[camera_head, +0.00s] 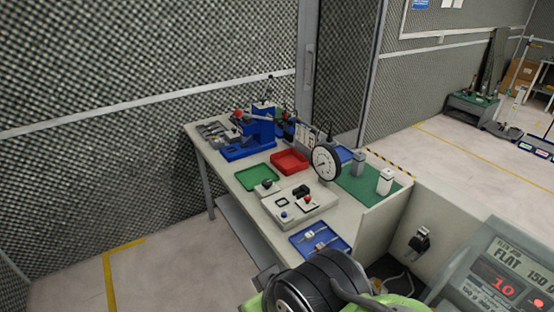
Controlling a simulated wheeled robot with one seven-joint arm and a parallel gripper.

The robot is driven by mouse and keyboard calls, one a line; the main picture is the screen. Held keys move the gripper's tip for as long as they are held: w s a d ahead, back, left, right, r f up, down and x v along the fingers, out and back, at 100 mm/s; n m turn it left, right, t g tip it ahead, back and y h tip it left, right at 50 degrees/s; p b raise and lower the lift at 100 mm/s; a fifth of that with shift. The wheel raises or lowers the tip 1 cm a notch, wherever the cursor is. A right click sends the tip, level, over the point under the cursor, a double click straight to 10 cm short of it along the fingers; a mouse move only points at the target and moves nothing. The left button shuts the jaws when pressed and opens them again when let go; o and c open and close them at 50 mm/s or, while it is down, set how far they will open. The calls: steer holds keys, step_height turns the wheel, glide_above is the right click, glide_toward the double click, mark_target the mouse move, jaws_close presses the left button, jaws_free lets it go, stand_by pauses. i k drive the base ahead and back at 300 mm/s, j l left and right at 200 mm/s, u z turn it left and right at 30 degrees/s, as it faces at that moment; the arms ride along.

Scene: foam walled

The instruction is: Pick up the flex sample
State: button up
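I cannot tell for certain which thing is the flex sample. Small pale pieces (314,237) lie in a blue tray (339,249) at the near end of the workbench; they are too small to make out. Black and green parts of my own arm rise at the bottom centre, just in front of that tray. My gripper's fingers do not show.
The workbench (236,170) also holds a green tray (258,178), a red tray (290,161), a control box (300,207), a dial gauge (326,163) and a blue press (262,128). A display panel (500,275) stands at lower right. Open floor (170,265) lies left.

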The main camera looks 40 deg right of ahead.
mark_target(420, 237)
steer(key=z, duration=2.4)
